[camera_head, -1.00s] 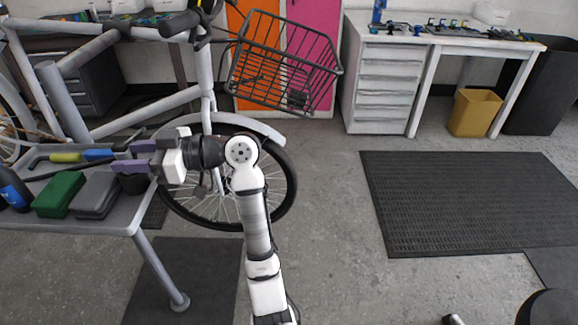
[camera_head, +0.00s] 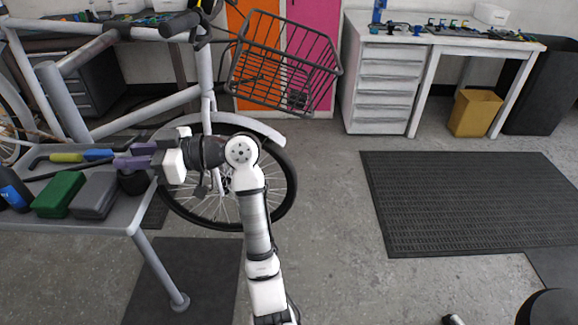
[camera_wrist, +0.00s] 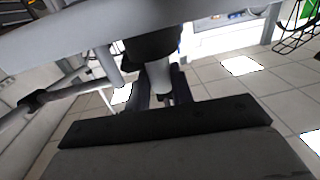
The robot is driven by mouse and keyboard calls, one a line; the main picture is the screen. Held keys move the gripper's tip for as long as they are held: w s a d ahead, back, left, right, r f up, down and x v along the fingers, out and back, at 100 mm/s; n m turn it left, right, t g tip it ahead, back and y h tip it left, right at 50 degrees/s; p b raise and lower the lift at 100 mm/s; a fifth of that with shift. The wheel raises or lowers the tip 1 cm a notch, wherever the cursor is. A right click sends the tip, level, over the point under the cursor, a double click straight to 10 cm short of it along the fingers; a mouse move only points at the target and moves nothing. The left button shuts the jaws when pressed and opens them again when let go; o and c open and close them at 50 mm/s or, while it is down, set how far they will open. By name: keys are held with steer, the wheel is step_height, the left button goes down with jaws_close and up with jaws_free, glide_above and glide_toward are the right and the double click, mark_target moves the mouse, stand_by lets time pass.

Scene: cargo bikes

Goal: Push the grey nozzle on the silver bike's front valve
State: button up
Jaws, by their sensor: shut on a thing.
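My gripper (camera_head: 135,156), with purple fingers, points left over the right end of the grey work table and is shut. In the wrist view a grey nozzle (camera_wrist: 158,76) lies between its dark fingers, and its far end meets a black cup-shaped holder (camera_wrist: 150,45). That holder (camera_head: 133,183) also shows under the fingers in the head view. The silver bike (camera_head: 150,108) stands behind the table. Its front wheel (camera_head: 287,187) is behind my arm, which hides part of it. I cannot make out the front valve.
The table (camera_head: 125,218) also holds a green block (camera_head: 59,194), a grey block (camera_head: 96,194), a dark bottle (camera_head: 13,188) and a tool with a yellow and blue handle (camera_head: 66,157). A wire basket (camera_head: 285,62) overhangs the front wheel. The floor to the right is open, with a black mat (camera_head: 470,200).

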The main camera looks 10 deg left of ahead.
steer(key=shift+o, duration=0.3)
steer(key=shift+r, duration=0.2)
steer(key=shift+r+p, duration=0.6)
steer(key=shift+r, duration=0.3)
steer(key=b+v, duration=0.2)
steer(key=v, duration=1)
stand_by(0.3)
steer(key=shift+a, duration=0.1)
steer(key=p+x, duration=0.1)
steer(key=x, duration=0.9)
steer(key=shift+s+a+p, duration=0.1)
steer(key=shift+a+p, duration=0.2)
steer(key=shift+p, duration=0.05)
steer(key=shift+r, duration=0.1)
